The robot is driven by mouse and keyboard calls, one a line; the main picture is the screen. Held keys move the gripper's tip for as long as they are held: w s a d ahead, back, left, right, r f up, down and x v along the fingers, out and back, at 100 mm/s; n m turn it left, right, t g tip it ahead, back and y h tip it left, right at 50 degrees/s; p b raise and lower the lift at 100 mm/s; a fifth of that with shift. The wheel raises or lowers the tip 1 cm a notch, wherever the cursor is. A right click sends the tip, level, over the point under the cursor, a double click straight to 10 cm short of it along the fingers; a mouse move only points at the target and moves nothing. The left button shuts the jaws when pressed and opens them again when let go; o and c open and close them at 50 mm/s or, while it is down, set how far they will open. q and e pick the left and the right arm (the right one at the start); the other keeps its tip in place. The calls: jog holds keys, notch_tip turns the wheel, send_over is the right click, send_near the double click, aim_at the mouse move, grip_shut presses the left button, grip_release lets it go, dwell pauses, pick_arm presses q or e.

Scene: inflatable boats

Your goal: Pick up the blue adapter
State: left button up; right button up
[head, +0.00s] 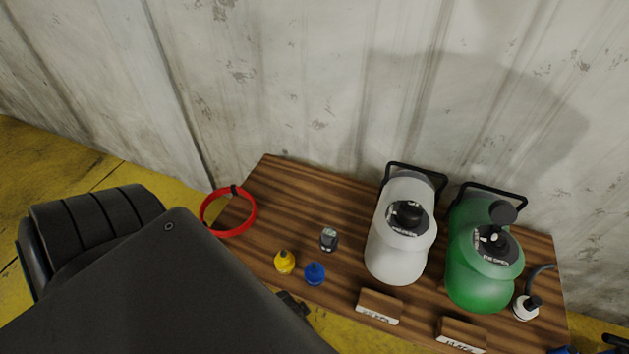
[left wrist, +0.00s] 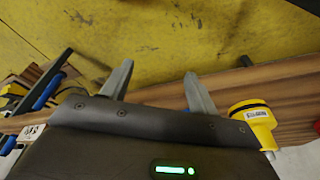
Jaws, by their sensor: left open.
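The blue adapter (head: 315,273) stands on the wooden table near its front edge, in the head view. A yellow adapter (head: 285,262) stands just left of it. My right gripper is not in view.
A small grey-black device (head: 328,239) stands behind the blue adapter. A red ring (head: 228,211) lies at the table's left end. A white jug (head: 402,240) and a green jug (head: 478,270) stand to the right. Wooden label blocks (head: 380,305) line the front edge.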

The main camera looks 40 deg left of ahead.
pick_arm(q)
jog(key=w+d+r+m+t+h, duration=0.3)
jog(key=w+d+r+m, duration=0.7)
jog(key=w+r+m, duration=0.25)
jog(key=m+g+y, duration=0.3)
jog(key=m+g, duration=0.3)
jog(key=m, duration=1.7)
send_near(314, 265)
jog(key=shift+w+d+f, duration=0.1)
jog(key=shift+w+f, duration=0.05)
jog(key=shift+w, duration=0.05)
notch_tip(314, 265, down, 5)
jog(key=shift+f+b, duration=0.1)
jog(key=shift+b, duration=0.55)
jog(key=shift+s+d+f, duration=0.1)
jog(key=shift+f, duration=1.15)
jog(key=shift+s+f, duration=0.15)
jog(key=shift+f, duration=1.45)
jog(key=shift+w, duration=0.1)
